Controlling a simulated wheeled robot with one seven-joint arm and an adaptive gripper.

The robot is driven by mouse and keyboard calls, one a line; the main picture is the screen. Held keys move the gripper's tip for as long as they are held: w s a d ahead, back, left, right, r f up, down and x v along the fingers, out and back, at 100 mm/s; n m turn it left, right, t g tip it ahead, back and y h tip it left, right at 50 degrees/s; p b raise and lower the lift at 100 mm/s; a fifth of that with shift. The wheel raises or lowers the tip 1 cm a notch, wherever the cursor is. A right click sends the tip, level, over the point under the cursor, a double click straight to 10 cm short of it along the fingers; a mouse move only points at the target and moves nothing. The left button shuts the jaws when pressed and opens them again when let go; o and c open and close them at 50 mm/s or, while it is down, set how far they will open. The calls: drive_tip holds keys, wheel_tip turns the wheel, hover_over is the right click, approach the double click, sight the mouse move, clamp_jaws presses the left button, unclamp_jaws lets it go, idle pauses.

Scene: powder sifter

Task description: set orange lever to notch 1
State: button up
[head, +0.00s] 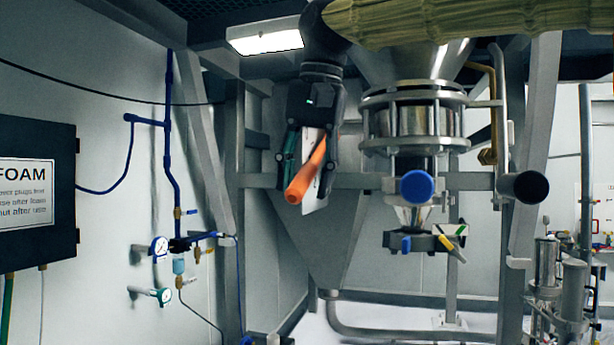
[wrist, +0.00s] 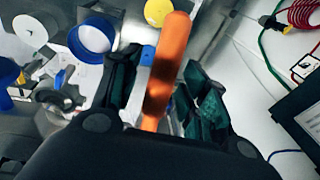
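The orange lever (head: 306,172) has a long handle that slopes down to the left in the head view. It also shows in the wrist view (wrist: 166,62), running up between the fingers. My gripper (head: 308,170) hangs downward with one finger on each side of the lever. In the wrist view my gripper (wrist: 160,95) has its fingers spread, with a gap on the left of the lever; the right finger is close to it, and contact is unclear. The lever's pivot and any notch marks are hidden or too small to read.
A grey frame post (head: 238,190) stands at left. A dark FOAM box (head: 38,190) is on the left wall.

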drive_tip(key=v, duration=1.2)
